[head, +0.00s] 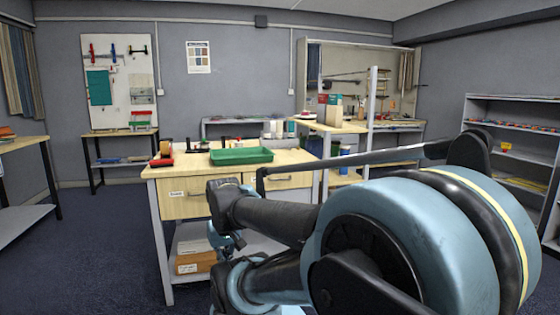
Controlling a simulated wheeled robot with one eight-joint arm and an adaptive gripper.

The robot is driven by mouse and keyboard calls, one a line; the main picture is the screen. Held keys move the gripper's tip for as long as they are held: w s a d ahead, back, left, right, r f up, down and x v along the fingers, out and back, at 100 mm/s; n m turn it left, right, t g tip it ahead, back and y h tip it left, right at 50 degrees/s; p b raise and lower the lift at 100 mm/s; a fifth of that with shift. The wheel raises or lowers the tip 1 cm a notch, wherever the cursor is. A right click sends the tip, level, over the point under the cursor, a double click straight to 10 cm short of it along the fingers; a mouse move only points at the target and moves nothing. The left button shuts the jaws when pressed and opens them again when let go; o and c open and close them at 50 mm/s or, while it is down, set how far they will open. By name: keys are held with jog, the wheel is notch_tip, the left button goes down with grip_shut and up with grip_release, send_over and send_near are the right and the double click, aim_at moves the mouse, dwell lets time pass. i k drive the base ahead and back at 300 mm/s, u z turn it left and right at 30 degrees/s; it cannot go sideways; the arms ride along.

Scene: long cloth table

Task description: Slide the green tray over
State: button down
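The green tray (242,157) lies flat on the wooden top of a workbench (185,172) in the middle of the head view. It is a shallow rectangle and looks empty. Its near edge is close to the front edge of the bench top. My arm's blue and black links fill the lower right and reach left in front of the bench. They cover part of the bench's drawers and lower shelf. I cannot make out my gripper's fingers in this view, and no part of my arm visibly touches the tray.
A red tool (162,155) and small items stand left of and behind the tray. A shelf unit with boxes (333,108) stands to its right. A cardboard box (196,262) sits on the bench's lower shelf. The floor to the left is clear.

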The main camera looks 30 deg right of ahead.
aim_at(252, 155)
jog(key=z, duration=0.45)
jog(key=k, duration=1)
jog(key=z, duration=0.9)
jog(key=i, duration=1.45)
jog(key=u, duration=0.6)
jog(key=i, duration=0.65)
jog(key=u, duration=0.35)
